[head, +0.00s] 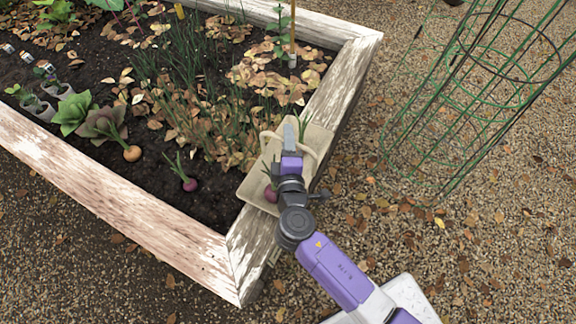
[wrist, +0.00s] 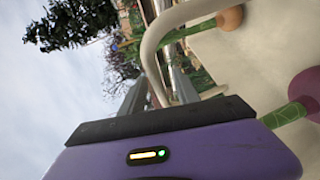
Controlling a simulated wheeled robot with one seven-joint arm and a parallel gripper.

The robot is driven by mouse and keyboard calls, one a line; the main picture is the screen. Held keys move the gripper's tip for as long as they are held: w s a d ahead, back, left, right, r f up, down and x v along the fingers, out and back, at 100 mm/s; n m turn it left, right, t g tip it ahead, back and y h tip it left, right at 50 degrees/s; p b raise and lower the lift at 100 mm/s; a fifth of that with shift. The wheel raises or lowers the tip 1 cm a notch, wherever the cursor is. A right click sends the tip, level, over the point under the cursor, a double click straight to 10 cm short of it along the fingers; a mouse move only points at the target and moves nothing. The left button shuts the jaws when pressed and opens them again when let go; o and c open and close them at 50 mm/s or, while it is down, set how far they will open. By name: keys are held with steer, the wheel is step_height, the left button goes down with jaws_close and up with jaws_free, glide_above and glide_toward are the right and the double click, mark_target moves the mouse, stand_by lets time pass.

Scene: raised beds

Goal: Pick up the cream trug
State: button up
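The cream trug (head: 250,187) is at the near right corner of the raised bed, over its wooden edging. Its curved handle (head: 312,152) shows beside my gripper. In the wrist view the trug (wrist: 270,45) fills the right side, and its handle (wrist: 152,45) runs down between my fingers. My gripper (head: 289,130) is over the trug; in the wrist view my gripper (wrist: 158,85) has a finger on each side of the handle. Whether the fingers press on it is unclear. A purple root vegetable (head: 270,192) with green leaves lies in the trug. The trug's underside is hidden.
The raised bed (head: 130,195) holds soil, dry leaves and several plants, with a purple bulb (head: 190,184) and an orange one (head: 132,153). A green wire cage (head: 470,110) stands on the gravel at right. The gravel (head: 480,250) at lower right is open.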

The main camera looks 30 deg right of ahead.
steer(key=x, duration=0.2)
steer(key=shift+w+d+f, duration=0.1)
steer(key=shift+w+d, duration=0.1)
steer(key=shift+w, duration=0.15)
jaws_close()
stand_by(1.1)
